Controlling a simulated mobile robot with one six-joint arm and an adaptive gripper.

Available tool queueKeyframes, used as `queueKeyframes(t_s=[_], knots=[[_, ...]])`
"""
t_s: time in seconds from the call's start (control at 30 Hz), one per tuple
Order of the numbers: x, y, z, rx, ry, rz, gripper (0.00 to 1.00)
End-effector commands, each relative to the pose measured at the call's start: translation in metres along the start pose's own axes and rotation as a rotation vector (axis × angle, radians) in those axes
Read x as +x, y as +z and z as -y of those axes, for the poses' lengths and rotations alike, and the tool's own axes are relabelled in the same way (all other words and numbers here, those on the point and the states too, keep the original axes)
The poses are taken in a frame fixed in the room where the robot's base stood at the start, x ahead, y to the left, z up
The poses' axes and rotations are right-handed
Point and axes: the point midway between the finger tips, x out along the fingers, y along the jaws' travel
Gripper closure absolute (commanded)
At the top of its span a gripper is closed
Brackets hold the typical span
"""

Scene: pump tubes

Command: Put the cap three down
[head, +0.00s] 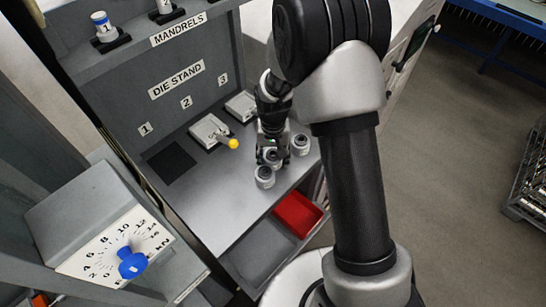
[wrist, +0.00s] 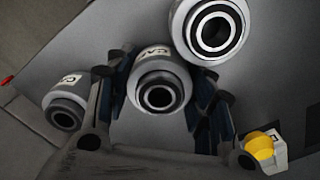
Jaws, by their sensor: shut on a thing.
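My gripper (head: 271,150) is over the right part of the grey bench, pointing down. In the wrist view it (wrist: 165,98) is shut on the middle grey cap (wrist: 158,90), a round piece with a dark ringed bore and a partly readable label. That cap (head: 272,157) is mostly hidden by the gripper in the head view. A second cap (head: 264,176) stands in front of it and a third cap (head: 300,144) stands to its right. The caps' numbers are not readable. I cannot tell whether the held cap touches the bench.
The die stand has a dark square (head: 171,163) below 1, a grey block (head: 208,130) with a yellow-ended handle (head: 233,143) below 2, and another block (head: 241,106) below 3. A red bin (head: 298,214) lies below the bench edge. The bench front (head: 215,205) is clear.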

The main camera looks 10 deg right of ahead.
Motion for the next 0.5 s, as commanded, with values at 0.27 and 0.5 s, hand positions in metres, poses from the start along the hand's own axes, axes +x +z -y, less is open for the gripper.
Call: queueKeyframes(t_s=[0.27, 0.5], knots=[[0.0029, 0.0001, 0.0000, 0.000, 0.000, 0.000, 0.41], [0.0028, 0.0001, 0.0000, 0.000, 0.000, 0.000, 0.31]])
